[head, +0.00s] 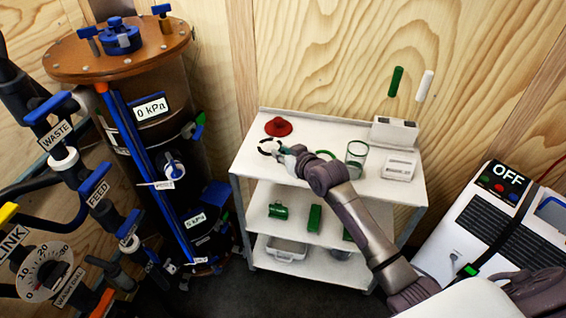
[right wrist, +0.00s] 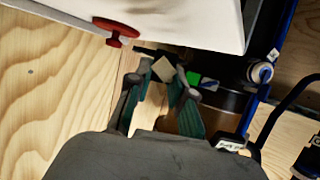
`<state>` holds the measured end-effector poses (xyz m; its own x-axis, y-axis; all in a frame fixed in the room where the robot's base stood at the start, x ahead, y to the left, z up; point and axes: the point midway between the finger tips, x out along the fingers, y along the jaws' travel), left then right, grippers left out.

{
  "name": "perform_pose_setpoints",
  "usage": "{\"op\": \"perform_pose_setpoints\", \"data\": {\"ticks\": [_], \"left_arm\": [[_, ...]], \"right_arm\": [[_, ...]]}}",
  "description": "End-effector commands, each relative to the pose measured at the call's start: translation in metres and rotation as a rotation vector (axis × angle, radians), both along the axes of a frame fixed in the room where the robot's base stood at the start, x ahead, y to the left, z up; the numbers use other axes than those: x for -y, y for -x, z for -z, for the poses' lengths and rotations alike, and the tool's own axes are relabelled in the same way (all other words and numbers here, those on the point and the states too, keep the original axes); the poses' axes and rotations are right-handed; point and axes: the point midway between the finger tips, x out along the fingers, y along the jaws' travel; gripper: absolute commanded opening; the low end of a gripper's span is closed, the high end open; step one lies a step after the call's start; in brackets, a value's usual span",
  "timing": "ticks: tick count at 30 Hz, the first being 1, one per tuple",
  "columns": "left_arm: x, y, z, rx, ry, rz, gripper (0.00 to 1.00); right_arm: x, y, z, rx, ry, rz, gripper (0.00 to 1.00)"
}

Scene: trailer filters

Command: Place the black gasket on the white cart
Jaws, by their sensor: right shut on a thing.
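The black gasket (head: 261,149), a thin ring, shows at the tip of my right gripper (head: 287,152) over the left part of the white cart's top shelf (head: 240,165). My right gripper is shut on the gasket. In the right wrist view the fingers (right wrist: 157,85) reach forward with a dark edge of the gasket (right wrist: 148,52) at their tips. The white cart (right wrist: 205,18) fills the top of that view. I cannot tell from the head view how high the gasket is above the shelf. My left gripper is not in view.
Green parts (head: 278,210) lie on the middle shelf. A tall dark tank (head: 165,150) stands left of the cart.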

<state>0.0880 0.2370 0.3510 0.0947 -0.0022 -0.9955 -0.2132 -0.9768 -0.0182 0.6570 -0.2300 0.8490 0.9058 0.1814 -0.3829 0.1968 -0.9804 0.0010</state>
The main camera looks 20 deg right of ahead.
Motion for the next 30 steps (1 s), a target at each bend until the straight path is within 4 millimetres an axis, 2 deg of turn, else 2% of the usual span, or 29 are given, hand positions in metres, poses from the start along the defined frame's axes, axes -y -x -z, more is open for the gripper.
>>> {"op": "perform_pose_setpoints", "data": {"ticks": [3, 7, 17, 18, 21, 30], "left_arm": [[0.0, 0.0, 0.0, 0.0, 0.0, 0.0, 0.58], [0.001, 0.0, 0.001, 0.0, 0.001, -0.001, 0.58], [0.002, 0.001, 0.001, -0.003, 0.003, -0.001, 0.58], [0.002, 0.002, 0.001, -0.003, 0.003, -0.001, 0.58], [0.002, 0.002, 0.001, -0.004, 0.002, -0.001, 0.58], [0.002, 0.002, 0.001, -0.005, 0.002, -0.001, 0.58]], "right_arm": [[0.0, 0.001, 0.019, -0.006, 0.0, 0.002, 0.0], [0.0, 0.0, 0.035, -0.003, 0.0, 0.001, 0.0], [0.0, 0.001, 0.039, -0.001, 0.0, 0.001, 0.0], [0.0, 0.001, 0.039, -0.001, 0.0, 0.001, 0.28], [0.0, 0.001, 0.039, -0.001, 0.0, 0.001, 0.44], [0.001, 0.001, 0.038, -0.001, 0.0, 0.002, 0.46]]}}
